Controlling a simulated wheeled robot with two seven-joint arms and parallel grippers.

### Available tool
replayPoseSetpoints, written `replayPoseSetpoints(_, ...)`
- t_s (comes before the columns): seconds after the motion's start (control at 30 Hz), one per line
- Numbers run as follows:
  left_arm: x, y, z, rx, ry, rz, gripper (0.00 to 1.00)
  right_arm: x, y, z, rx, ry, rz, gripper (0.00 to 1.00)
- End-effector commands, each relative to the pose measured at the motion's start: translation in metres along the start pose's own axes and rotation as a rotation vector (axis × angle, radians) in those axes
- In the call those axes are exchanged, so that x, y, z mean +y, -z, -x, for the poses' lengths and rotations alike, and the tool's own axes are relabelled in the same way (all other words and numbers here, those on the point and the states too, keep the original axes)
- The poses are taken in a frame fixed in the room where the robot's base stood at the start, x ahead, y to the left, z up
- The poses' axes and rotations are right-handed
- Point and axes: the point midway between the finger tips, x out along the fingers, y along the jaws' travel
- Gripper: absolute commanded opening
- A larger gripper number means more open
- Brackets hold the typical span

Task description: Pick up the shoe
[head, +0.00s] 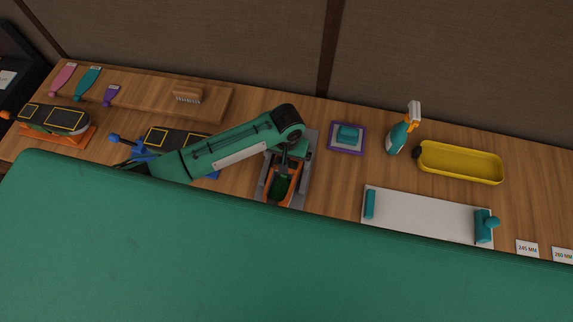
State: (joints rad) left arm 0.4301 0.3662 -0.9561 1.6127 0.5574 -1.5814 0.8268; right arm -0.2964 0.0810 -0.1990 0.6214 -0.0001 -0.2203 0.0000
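An orange shoe-like item with a dark green inside (283,186) lies on a grey tray (305,163) in the middle of the counter. My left arm reaches in from the left, and my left gripper (284,168) points down over the far end of this item. The gripper is small and dark here, and its fingers cannot be made out, so whether they touch or hold the item is unclear. The near end of the tray is cut off from view. My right gripper is not in view.
A teal block on a purple-edged mat (334,149), a spray bottle (397,139), a yellow tray (458,173) and a white board with teal ends (425,216) stand right. A brush (187,95) and black-topped stands (53,118) are left. A wall closes the back.

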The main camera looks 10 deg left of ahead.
Motion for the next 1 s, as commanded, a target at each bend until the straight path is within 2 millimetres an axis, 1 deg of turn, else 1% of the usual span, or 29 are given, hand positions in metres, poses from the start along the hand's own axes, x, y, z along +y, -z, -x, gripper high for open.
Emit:
replayPoseSetpoints(0.03,-0.001,-0.001,-0.003,-0.003,0.002,0.000,1.00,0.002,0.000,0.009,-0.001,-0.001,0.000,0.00)
replayPoseSetpoints(0.07,-0.001,0.000,-0.007,-0.003,0.002,0.000,1.00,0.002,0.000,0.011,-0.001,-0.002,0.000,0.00)
replayPoseSetpoints(0.13,-0.001,0.000,-0.017,-0.002,0.001,0.000,1.00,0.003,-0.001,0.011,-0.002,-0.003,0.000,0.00)
replayPoseSetpoints(0.23,-0.001,0.000,-0.026,0.000,0.002,-0.001,1.00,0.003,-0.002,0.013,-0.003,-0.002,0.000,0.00)
replayPoseSetpoints(0.33,-0.001,0.000,-0.030,0.001,0.001,-0.002,1.00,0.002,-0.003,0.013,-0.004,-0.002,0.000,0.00)
replayPoseSetpoints(0.5,-0.001,0.000,-0.030,0.001,0.001,-0.002,1.00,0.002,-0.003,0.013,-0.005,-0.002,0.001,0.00)
replayPoseSetpoints(0.53,-0.001,0.000,-0.030,0.001,0.001,-0.001,0.98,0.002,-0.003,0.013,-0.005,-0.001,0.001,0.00)
replayPoseSetpoints(0.67,-0.001,0.000,-0.030,0.001,0.001,-0.001,0.72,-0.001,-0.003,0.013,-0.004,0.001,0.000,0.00)
replayPoseSetpoints(0.7,-0.001,0.000,-0.030,0.001,0.001,-0.001,0.65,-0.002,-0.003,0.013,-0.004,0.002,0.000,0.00)
replayPoseSetpoints(0.8,0.000,0.001,-0.029,0.002,0.000,-0.001,0.48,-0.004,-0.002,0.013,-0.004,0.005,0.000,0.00)
replayPoseSetpoints(1.0,0.000,0.001,-0.029,0.002,0.000,-0.001,0.47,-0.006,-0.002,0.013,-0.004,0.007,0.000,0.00)
